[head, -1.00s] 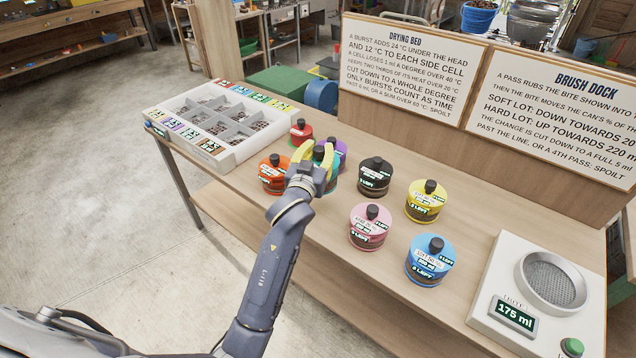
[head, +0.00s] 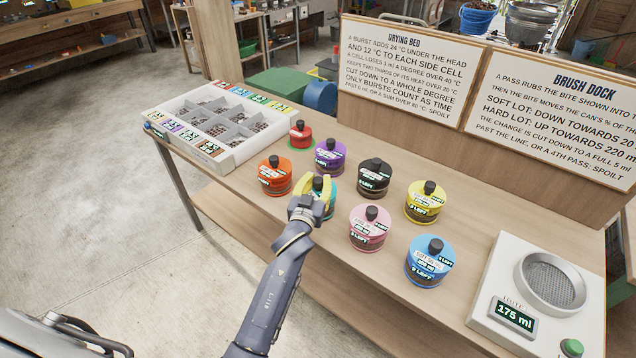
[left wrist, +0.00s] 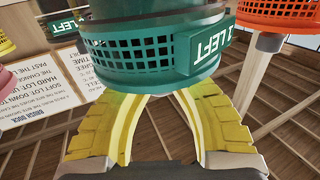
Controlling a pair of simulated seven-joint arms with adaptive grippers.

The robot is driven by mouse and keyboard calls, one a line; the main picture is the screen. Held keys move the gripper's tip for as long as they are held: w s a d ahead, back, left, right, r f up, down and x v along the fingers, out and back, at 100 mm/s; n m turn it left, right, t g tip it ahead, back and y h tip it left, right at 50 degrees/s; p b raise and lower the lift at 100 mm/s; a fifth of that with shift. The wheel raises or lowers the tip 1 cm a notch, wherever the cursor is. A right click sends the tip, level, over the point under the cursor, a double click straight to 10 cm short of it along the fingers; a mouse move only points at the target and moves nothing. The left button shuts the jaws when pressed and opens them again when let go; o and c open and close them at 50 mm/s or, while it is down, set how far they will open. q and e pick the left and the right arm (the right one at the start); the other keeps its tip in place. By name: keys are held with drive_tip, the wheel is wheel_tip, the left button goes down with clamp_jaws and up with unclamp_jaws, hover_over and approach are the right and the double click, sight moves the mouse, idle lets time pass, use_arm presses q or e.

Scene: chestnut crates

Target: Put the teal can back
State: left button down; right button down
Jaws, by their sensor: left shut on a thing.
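The teal can (head: 330,192) has a black knob and sits among the other cans on the bench side in the head view, between the orange can (head: 274,178) and the pink can (head: 369,230). My right gripper is not in view.
Purple (head: 330,158), black (head: 373,180), yellow (head: 425,205) and blue (head: 428,265) cans stand nearby. A small red pot (head: 301,135) stands behind, on a green ring. A white divided tray (head: 235,150) is at left; a dock reading 175 ml (head: 480,310) is at right.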

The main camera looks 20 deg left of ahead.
use_arm(q)
drive_tip(key=shift+f, duration=0.1)
idle(0.3)
drive_tip(key=c, duration=1.6)
unclamp_jaws()
drive_tip(key=shift+f, duration=0.15)
drive_tip(key=o, duration=0.5)
drive_tip(key=shift+c, duration=0.2)
drive_tip(key=shift+r, duration=0.2)
drive_tip(key=s, duration=1.2)
drive_tip(key=shift+d, duration=0.15)
drive_tip(key=shift+f, duration=0.1)
